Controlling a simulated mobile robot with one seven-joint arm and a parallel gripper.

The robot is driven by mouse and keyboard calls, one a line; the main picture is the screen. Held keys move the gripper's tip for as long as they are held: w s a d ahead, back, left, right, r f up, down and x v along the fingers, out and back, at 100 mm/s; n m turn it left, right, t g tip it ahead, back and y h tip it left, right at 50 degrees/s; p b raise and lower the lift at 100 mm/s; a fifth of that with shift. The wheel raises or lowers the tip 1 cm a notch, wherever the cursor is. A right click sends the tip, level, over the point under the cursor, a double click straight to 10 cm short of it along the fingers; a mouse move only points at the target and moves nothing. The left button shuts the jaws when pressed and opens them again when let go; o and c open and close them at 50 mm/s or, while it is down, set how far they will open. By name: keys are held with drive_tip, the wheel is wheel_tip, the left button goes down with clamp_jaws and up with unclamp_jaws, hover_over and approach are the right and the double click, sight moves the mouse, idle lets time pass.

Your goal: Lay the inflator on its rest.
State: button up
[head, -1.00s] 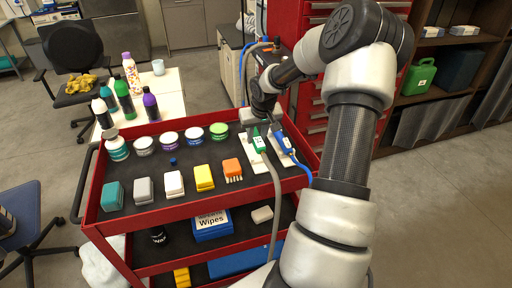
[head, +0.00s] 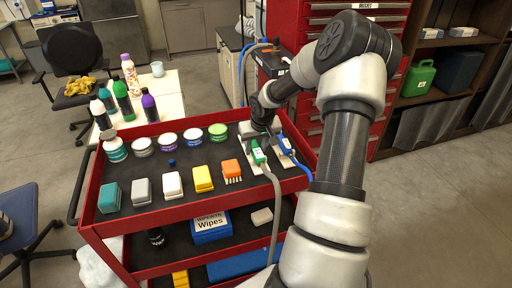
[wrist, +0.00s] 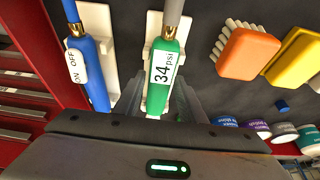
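The green inflator (wrist: 163,70) has a display reading 34 psi and a grey hose. It lies along its white rest (wrist: 157,20), whose edges show beside it in the wrist view. Any small height between them cannot be judged. In the head view the inflator (head: 257,152) is at the right end of the cart's top. My gripper (wrist: 165,95) is low over its far end. The fingers stand on either side of it, and a narrow strip of white shows beside the left finger. They look open; their exact contact is partly hidden by the gripper body.
A blue ON/OFF tool (wrist: 88,70) lies on a white rest close to the inflator. An orange brush (head: 231,171), a yellow block (head: 203,179) and several tubs stand on the red cart (head: 190,211). A red drawer cabinet (head: 345,20) rises behind.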

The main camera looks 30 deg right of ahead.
drive_tip(key=shift+o, duration=0.7)
drive_tip(key=shift+r, duration=0.1)
drive_tip(key=shift+r+p, duration=0.3)
drive_tip(key=shift+p, duration=0.05)
drive_tip(key=p+v, duration=0.2)
drive_tip(key=v, duration=1)
